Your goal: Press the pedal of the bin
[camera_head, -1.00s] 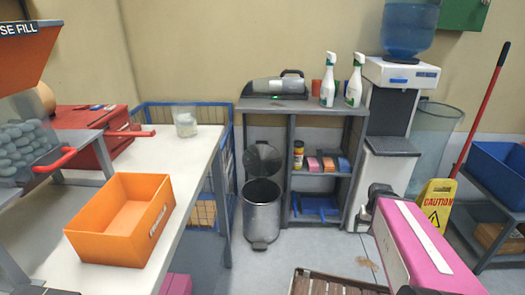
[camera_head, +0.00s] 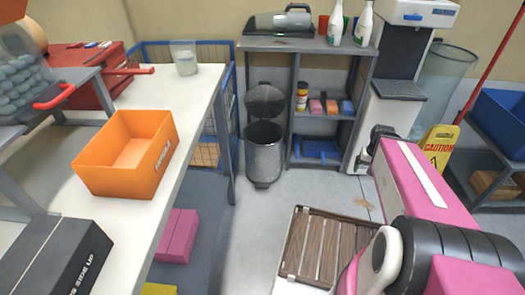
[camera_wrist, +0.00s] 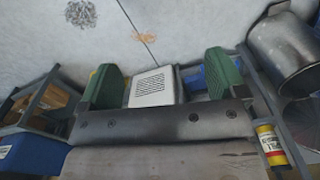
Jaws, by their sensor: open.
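The bin (camera_head: 264,158) is a grey metal cylinder standing on the floor left of the grey shelf, with its round lid (camera_head: 266,101) raised behind its open top. A small pedal (camera_head: 262,185) seems to show at its front foot, too small to tell clearly. In the wrist view the bin (camera_wrist: 283,50) is at the upper right, upside down and partly cut off. My gripper (camera_wrist: 164,78) shows there with two green fingers wide apart and nothing between them. It is apart from the bin, with a white vented box (camera_wrist: 152,87) beyond the fingers.
The grey shelf (camera_head: 300,44) and water dispenser (camera_head: 398,90) stand right of the bin. The white table (camera_head: 205,95) and blue wire basket (camera_head: 228,118) are on its left. A brown slatted crate (camera_head: 325,245) lies nearer. The floor before the bin is clear.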

